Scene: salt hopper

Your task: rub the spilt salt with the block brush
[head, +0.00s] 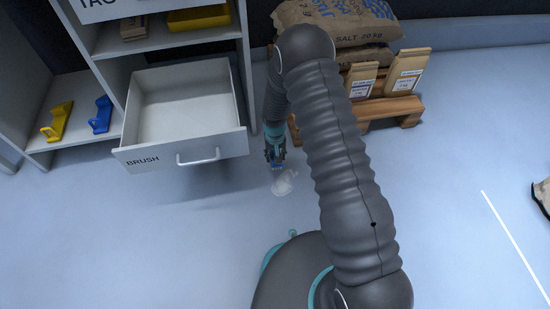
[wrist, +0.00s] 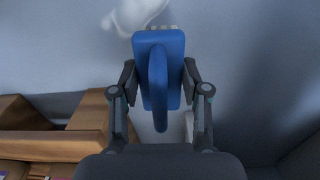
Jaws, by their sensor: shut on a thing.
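My gripper (head: 275,150) points down at the floor and is shut on a blue block brush (wrist: 174,60). In the wrist view the fingers (wrist: 160,85) grip the brush block from both sides, and pale bristles show at its far edge. In the head view only a small blue bit of the brush (head: 277,166) shows under the gripper. The spilt salt (head: 284,185) is a whitish patch on the floor, just below the brush in the head view. In the wrist view the salt (wrist: 135,14) lies beyond the bristles. I cannot tell whether the bristles touch it.
An open, empty drawer (head: 185,147) labelled BRUSH juts out at left. A yellow hooked thing (head: 57,122) and a blue one (head: 102,115) sit on the low shelf. A wooden pallet (head: 390,112) with salt sacks (head: 345,22) stands behind.

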